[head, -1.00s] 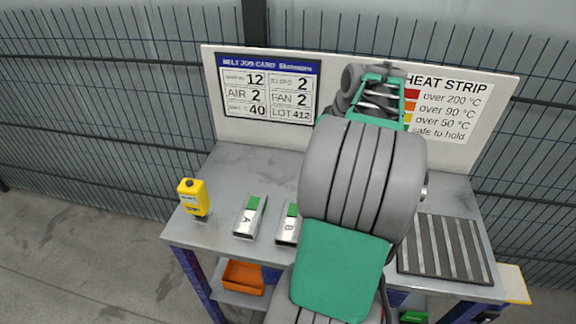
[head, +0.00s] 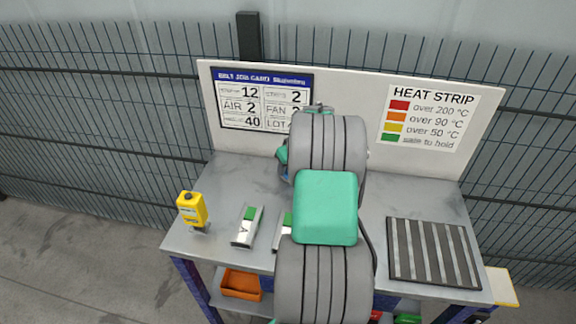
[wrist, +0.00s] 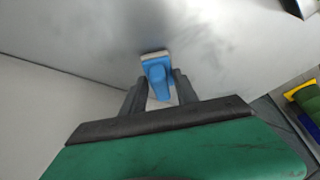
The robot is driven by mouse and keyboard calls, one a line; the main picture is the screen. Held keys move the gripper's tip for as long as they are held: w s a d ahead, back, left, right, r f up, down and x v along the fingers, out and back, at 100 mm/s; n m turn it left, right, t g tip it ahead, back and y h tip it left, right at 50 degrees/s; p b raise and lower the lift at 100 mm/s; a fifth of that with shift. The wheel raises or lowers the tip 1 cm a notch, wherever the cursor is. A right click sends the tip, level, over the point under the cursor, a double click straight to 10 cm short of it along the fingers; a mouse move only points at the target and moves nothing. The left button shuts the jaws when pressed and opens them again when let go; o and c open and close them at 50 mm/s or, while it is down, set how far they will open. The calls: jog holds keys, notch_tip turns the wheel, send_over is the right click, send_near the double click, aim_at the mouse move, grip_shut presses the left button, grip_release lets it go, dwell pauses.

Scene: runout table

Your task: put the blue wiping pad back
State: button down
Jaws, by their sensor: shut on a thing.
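The blue wiping pad (wrist: 156,70) is in the wrist view, a blue body with a pale edge at its far end. My gripper (wrist: 160,84) has its two dark fingers on either side of the pad and is shut on it. The pad's pale edge is over a grey surface; I cannot tell whether it touches. In the head view my own arm hides the gripper and the pad, near the back middle of the grey table (head: 400,195).
A yellow device (head: 192,208) stands at the table's left front. Metal holder A (head: 247,227) and a partly hidden one (head: 284,232) are beside it. A dark striped grate (head: 433,252) lies at the right. A board with a heat strip (head: 432,118) stands behind.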

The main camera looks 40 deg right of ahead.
jog(key=shift+f, duration=0.3)
jog(key=c, duration=0.9)
grip_release()
jog(key=shift+r, duration=0.15)
jog(key=shift+c, duration=0.2)
jog(key=shift+r, duration=0.3)
jog(key=d+b+v, duration=0.1)
jog(key=b+v, duration=0.1)
jog(key=v, duration=1)
jog(key=w+a+r, duration=0.1)
jog(key=a+r, duration=0.1)
jog(key=a, duration=1.4)
jog(key=s+a+f, duration=0.1)
jog(key=s+a, duration=0.5)
jog(key=a, duration=0.4)
jog(key=s+a+f+n+g, duration=0.1)
jog(key=s+a+f, duration=0.1)
jog(key=s+a, duration=0.5)
jog(key=a, duration=0.3)
jog(key=shift+s+a+n+y, duration=0.25)
jog(key=shift+s+n+y, duration=0.05)
